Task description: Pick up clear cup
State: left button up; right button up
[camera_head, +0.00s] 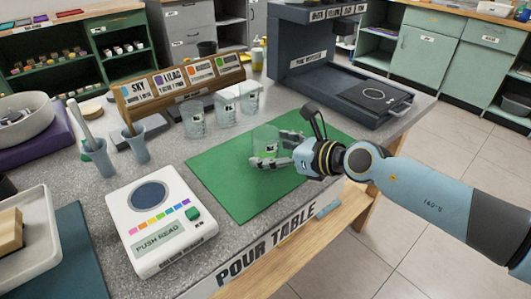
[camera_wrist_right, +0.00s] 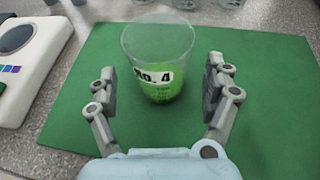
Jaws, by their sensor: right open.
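A clear cup (camera_head: 266,139) stands upright on the green mat (camera_head: 222,190). In the right wrist view the clear cup (camera_wrist_right: 157,62) bears a "NO. 4" label, and green shows through its lower part. My right gripper (camera_head: 278,150) is at the cup in the head view, partly covering it. In the right wrist view my right gripper (camera_wrist_right: 174,84) is open, with one finger on each side of the cup and visible gaps to both. My left gripper is not in view.
Several clear cups (camera_head: 224,108) stand behind the mat by a wooden label rack (camera_head: 180,80). A white reader device (camera_head: 150,228) sits left of the mat. Blue holders (camera_head: 133,144) with tools stand farther left. A dark machine (camera_head: 350,85) stands at the back right.

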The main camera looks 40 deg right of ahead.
jog(key=shift+x, duration=1.2)
jog(key=c, duration=1.3)
jog(key=shift+r, duration=0.15)
